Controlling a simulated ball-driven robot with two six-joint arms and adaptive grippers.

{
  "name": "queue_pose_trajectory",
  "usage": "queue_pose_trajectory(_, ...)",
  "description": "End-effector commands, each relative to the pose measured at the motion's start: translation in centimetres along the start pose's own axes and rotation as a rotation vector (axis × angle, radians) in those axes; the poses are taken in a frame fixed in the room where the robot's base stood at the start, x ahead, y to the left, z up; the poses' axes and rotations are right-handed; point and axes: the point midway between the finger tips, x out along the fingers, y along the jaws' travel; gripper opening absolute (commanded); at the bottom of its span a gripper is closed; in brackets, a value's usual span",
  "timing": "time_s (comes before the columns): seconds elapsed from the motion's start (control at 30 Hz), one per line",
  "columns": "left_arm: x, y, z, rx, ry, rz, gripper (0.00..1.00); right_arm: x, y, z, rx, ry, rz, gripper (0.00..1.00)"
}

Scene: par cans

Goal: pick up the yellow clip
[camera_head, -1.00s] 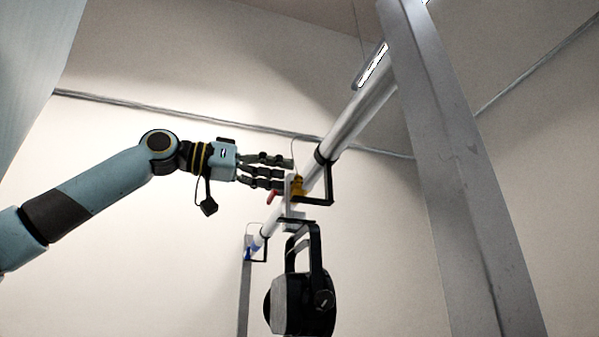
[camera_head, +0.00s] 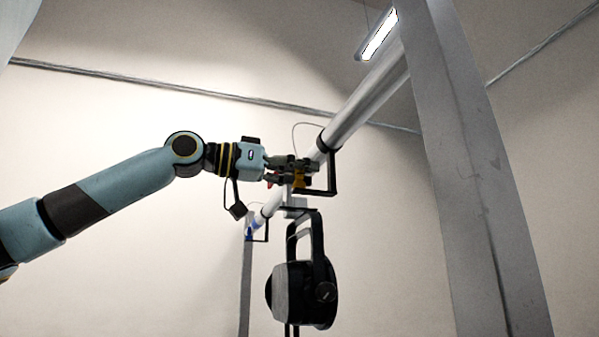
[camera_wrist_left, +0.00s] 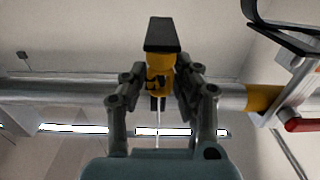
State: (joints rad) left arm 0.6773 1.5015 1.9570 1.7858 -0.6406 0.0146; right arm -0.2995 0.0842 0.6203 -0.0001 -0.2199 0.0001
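The yellow clip (camera_wrist_left: 159,62) shows in the left wrist view, upright between the two fingers, with a black piece on its top. In the head view a small part of the yellow clip (camera_head: 299,182) shows at the pipe, mostly covered by the fingers. My left gripper (camera_head: 304,168) is at the clip; in the left wrist view its fingers (camera_wrist_left: 160,80) press against both sides of it, so it looks shut on it. The clip is still beside the pipe (camera_head: 368,98). My right gripper is in neither view.
A black par can (camera_head: 304,290) hangs under the pipe from a clamp. A black bracket (camera_head: 335,172) sits close right of the fingers. A red handle (camera_wrist_left: 304,125) and a yellow band (camera_wrist_left: 262,98) are right of the gripper. A grey post (camera_head: 470,170) stands at the right.

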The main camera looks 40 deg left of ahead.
Motion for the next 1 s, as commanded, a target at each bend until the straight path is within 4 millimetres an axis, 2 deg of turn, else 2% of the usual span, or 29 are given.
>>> queue_pose_trajectory(0.03, -0.01, 0.00, -0.02, 0.000, 0.000, 0.000, 0.21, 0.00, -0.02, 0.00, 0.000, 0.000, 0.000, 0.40)
queue_pose_trajectory(0.2, -0.02, -0.01, -0.03, 0.000, 0.000, 0.000, 0.00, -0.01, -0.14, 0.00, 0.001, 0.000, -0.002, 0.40)
queue_pose_trajectory(0.5, -0.03, -0.01, -0.04, 0.000, 0.000, 0.000, 0.00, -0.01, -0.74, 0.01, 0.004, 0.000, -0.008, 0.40)
queue_pose_trajectory(1.0, -0.05, 0.00, -0.37, 0.000, 0.000, 0.000, 0.00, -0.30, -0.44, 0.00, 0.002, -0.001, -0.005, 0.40)
